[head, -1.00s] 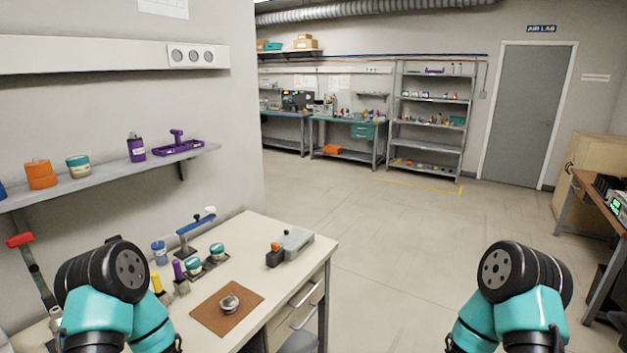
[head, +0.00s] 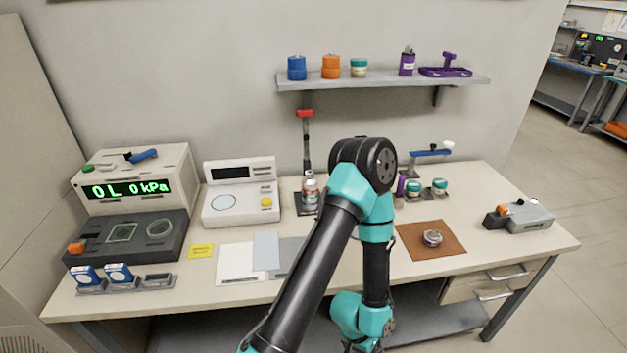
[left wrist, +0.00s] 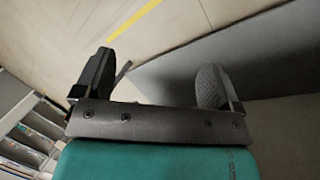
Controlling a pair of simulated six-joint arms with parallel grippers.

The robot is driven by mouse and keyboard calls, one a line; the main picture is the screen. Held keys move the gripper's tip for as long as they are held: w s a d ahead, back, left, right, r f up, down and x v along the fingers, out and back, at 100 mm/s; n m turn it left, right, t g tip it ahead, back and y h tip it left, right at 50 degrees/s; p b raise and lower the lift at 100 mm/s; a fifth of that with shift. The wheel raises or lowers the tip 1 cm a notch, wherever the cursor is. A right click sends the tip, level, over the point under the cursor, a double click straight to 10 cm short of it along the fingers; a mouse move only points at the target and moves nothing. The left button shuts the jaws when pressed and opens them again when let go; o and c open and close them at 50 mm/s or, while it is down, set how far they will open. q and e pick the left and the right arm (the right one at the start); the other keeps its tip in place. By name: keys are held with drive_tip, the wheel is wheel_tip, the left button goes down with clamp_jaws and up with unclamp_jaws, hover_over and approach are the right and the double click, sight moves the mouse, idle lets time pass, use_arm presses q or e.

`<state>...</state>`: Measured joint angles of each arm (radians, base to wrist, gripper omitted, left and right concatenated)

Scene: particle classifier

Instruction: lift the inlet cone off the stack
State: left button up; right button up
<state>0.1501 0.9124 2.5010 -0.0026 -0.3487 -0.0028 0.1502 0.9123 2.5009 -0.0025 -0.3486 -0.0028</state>
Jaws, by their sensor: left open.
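A small upright stack (head: 310,194) of banded metal and coloured sections stands on a dark base near the back of the bench, left of my arm in the head view. Its narrower light top (head: 310,177) may be the inlet cone; it is too small to be sure. My left arm rises in front of the bench, and its gripper does not show in the head view. In the left wrist view my left gripper (left wrist: 152,85) is open and empty, with floor and a grey surface beyond its fingers. My right gripper is not in view.
A brown mat (head: 415,250) with a round silver part (head: 432,238) lies right of my arm. A white balance (head: 240,205) and a display unit (head: 130,190) stand at the left. A shelf (head: 385,80) hangs above. My arm hides part of the bench.

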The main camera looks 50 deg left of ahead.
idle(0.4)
use_arm(q)
drive_tip(key=c, duration=0.5)
